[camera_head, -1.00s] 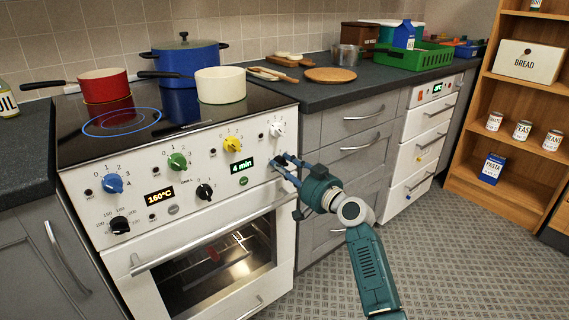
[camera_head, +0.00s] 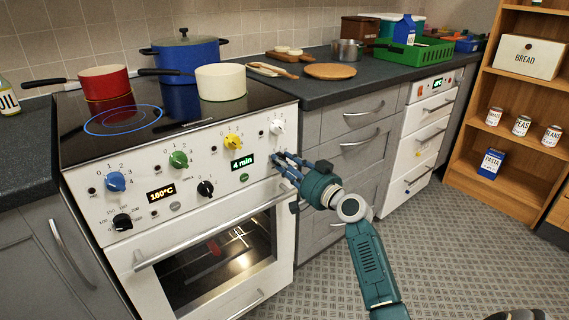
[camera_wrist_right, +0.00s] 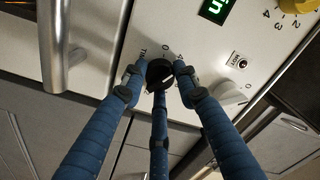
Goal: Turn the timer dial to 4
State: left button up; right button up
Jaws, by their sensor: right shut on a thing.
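The timer dial is a black knob (camera_wrist_right: 160,74) on the white oven's (camera_head: 215,215) control panel. In the head view my fingers largely hide it. My right gripper (camera_head: 279,157) reaches the panel's right end from the right. In the right wrist view its blue fingers (camera_wrist_right: 157,80) are shut around the dial. The green timer display (camera_head: 242,163) reads 4 min; part of it shows in the right wrist view (camera_wrist_right: 216,9). My left gripper is not in view.
A white knob (camera_head: 277,127) and a yellow knob (camera_head: 232,142) sit above the timer dial. The oven door handle (camera_head: 200,247) runs below the panel. Red (camera_head: 104,82), blue (camera_head: 186,50) and white (camera_head: 221,83) pots stand on the hob.

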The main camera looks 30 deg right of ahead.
jog(key=o, duration=1.2)
jog(key=shift+c, duration=0.2)
jog(key=s, duration=1.2)
jog(key=shift+d, duration=0.45)
jog(key=shift+f, duration=0.1)
